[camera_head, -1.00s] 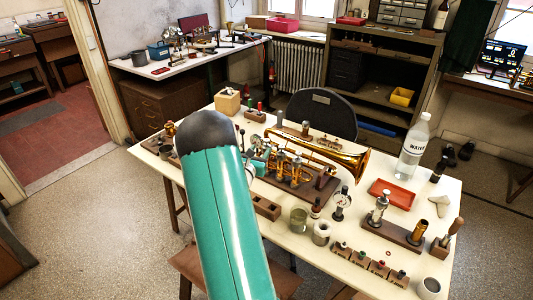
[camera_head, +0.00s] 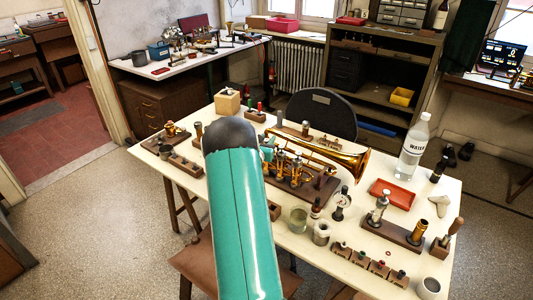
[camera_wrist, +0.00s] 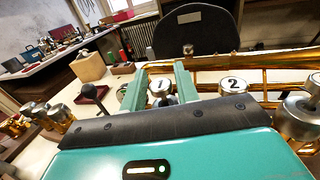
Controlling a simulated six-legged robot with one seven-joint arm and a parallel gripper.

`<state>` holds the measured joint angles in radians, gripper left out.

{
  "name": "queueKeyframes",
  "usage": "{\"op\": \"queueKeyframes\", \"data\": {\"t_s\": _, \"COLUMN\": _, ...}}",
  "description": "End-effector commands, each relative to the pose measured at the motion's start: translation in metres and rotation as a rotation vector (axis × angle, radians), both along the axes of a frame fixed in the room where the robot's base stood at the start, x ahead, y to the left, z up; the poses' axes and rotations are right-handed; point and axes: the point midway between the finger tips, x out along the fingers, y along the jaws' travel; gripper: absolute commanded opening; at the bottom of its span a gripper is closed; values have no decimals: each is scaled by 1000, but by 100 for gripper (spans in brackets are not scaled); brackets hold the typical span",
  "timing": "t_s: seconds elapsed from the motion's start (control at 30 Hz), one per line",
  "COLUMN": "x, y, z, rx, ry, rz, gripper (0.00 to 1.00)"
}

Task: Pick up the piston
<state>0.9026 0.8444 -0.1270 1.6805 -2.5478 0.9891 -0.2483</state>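The brass horn (camera_head: 347,164) lies on a wooden stand on the table, with its valve group beside my arm. In the wrist view, silver valve caps marked 1 (camera_wrist: 161,86) and 2 (camera_wrist: 233,87) show at the horn; I cannot tell which part is the piston. My gripper (camera_wrist: 160,72) has its two green fingers apart, with cap 1 seen between them and no visible grip on it. Another silver-topped cylinder (camera_wrist: 300,115) stands at the right of the wrist view. In the head view my arm hides most of the gripper.
A water bottle (camera_head: 413,147), a red tray (camera_head: 392,192) and a wooden base with metal parts (camera_head: 398,233) stand on the right. A wooden block (camera_head: 228,102) stands at the back. Small jars and a dial gauge (camera_head: 341,201) crowd the front middle.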

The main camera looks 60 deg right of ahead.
Motion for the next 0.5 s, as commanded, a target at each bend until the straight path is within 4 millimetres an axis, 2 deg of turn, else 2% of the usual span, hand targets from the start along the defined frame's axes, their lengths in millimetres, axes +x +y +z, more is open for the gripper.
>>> {"op": "queueKeyframes", "data": {"t_s": 0.03, "x": 0, "y": 0, "z": 0, "rx": 0, "ry": 0, "rz": 0, "gripper": 20}}
{"op": "queueKeyframes", "data": {"t_s": 0.13, "x": 0, "y": 0, "z": 0, "rx": 0, "ry": 0, "rz": 0, "gripper": 1}}
{"op": "queueKeyframes", "data": {"t_s": 0.5, "x": 0, "y": 0, "z": 6, "rx": -3, "ry": -1, "rz": 0, "gripper": 0}}
